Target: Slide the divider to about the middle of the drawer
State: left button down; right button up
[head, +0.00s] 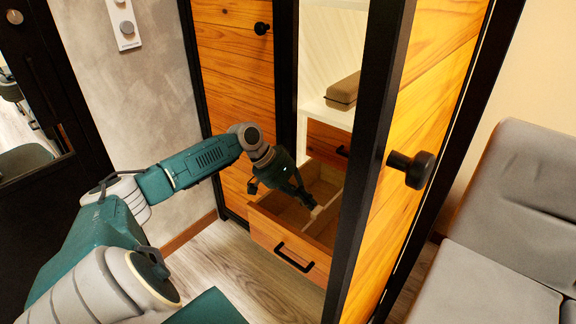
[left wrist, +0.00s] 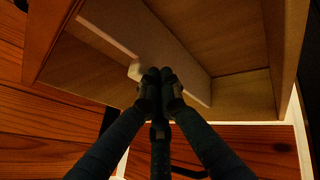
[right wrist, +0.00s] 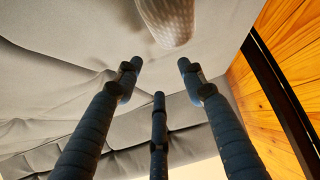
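The drawer (head: 265,232) is pulled out of the wooden cabinet low down, and its open inside shows. The divider is a pale upright board (left wrist: 178,45) across the drawer, with floor visible on both sides of it. A light-coloured tab (left wrist: 135,70) stands at its edge. My left gripper (head: 310,203) reaches down into the drawer. Its fingertips (left wrist: 160,76) are closed together against the divider beside the tab and hide part of its edge. I cannot tell whether any of the tab is between them. My right gripper (right wrist: 159,66) is open and empty above grey upholstery.
A black post (head: 365,160) and a wooden door with a black knob (head: 411,169) stand right of the drawer. A brown case (head: 344,92) lies on a white shelf above. A grey seat (head: 495,275) is at the right. Wooden floor (head: 235,270) is clear before the drawer.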

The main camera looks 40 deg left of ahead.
jog(key=shift+s+d+f, duration=0.15)
jog(key=shift+s, duration=0.05)
pick_arm(q)
jog(key=v, duration=1.2)
jog(key=shift+f, duration=0.1)
